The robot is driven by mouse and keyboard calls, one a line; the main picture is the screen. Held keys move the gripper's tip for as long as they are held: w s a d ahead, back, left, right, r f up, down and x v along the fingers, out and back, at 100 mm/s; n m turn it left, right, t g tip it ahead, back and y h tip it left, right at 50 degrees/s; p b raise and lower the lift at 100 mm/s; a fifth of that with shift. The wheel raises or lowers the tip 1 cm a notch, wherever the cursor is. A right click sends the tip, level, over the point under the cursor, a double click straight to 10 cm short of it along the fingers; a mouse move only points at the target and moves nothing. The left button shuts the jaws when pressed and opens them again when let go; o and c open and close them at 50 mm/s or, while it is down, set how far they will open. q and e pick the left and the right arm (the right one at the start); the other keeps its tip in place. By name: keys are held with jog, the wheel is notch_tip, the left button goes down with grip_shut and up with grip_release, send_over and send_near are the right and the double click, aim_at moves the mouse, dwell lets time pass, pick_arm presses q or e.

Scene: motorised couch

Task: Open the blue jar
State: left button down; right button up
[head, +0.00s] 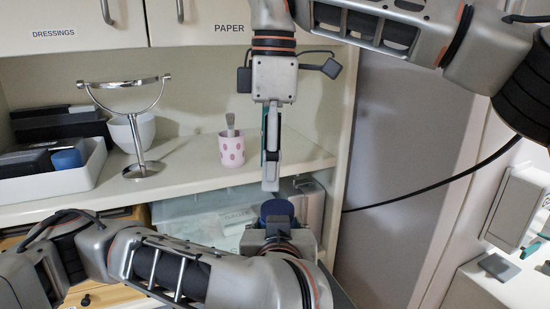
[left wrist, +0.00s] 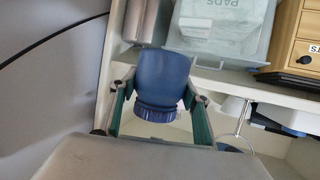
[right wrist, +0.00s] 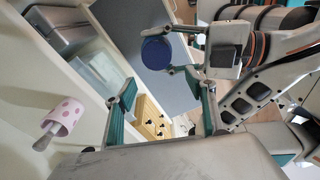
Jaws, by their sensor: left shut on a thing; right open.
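The blue jar (head: 277,210) is held upright off the shelf, in front of the lower shelf opening. My left gripper (head: 277,232) is shut on it, with one finger on each side of the jar (left wrist: 163,75) in the left wrist view. Its darker ridged lid (left wrist: 158,108) also shows there. My right gripper (head: 271,186) points down just above the jar. Its fingers (right wrist: 165,108) are open and empty, apart from the jar. The round blue lid top (right wrist: 156,52) shows beyond them in the right wrist view. The lid appears to be on.
A pink spotted cup (head: 231,150) and a round mirror stand (head: 142,170) are on the shelf at left. A white tray (head: 60,184) holds dark boxes. A clear bin (head: 185,232) sits below. A grey panel (head: 400,180) stands at right.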

aim_at(276, 207)
jog(key=shift+w+d+r+m+h, duration=0.1)
jog(key=shift+d+r+m+h, duration=0.1)
jog(key=shift+d+m+h, duration=0.15)
jog(key=shift+d+f, duration=0.1)
jog(key=shift+d, duration=0.05)
jog(key=shift+f, duration=3.85)
